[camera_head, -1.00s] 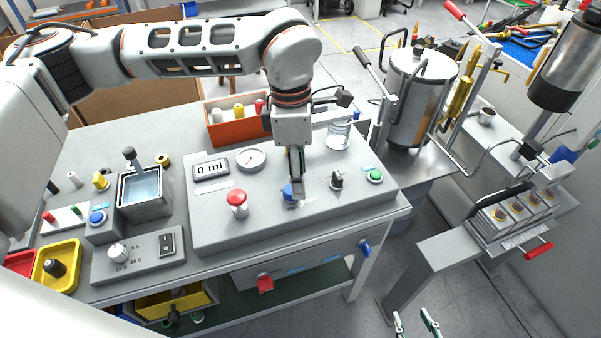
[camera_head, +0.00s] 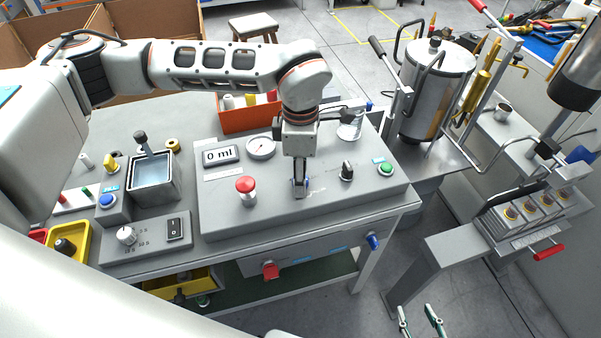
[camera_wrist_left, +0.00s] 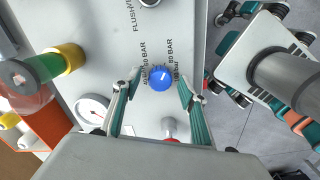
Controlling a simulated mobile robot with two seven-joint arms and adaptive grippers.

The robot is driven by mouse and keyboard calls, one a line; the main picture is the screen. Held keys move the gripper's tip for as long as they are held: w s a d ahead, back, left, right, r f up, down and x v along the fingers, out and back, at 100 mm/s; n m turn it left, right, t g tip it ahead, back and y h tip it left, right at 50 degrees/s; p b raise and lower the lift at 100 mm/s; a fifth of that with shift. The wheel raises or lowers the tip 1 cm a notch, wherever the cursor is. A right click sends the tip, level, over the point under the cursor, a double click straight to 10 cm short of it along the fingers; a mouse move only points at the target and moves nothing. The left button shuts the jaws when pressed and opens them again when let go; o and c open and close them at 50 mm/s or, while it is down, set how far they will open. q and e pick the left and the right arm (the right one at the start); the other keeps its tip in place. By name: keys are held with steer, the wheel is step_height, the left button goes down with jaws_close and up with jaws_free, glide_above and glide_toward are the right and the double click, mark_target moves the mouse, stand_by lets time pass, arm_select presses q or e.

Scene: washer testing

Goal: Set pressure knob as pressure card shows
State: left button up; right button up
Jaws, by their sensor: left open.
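The blue pressure knob (camera_wrist_left: 160,78) sits on the grey console panel, with BAR labels printed around it. A white mark on it points up and to the right in the left wrist view; the small labels are hard to read. My left gripper (camera_head: 300,192) is over the knob, which is mostly hidden behind it in the head view. In the left wrist view its fingers (camera_wrist_left: 160,100) are apart, one on each side of the knob, with gaps visible. My right gripper (camera_head: 418,318) is open and empty at the bottom edge. I cannot identify a pressure card.
A red button (camera_head: 246,185), a black switch (camera_head: 346,171) and a green button (camera_head: 386,168) stand on the console near the knob. A gauge (camera_head: 261,147) and a "0 ml" display (camera_head: 220,155) are behind. An orange bin (camera_head: 248,118) stands at the back.

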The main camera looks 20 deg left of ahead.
arm_select(q)
steer(key=c, duration=1.1)
steer(key=n, duration=0.5)
steer(key=shift+n, duration=0.4)
steer(key=n, duration=0.5)
steer(key=shift+n, duration=0.4)
steer(key=shift+w+r, duration=0.1)
steer(key=o, duration=1.1)
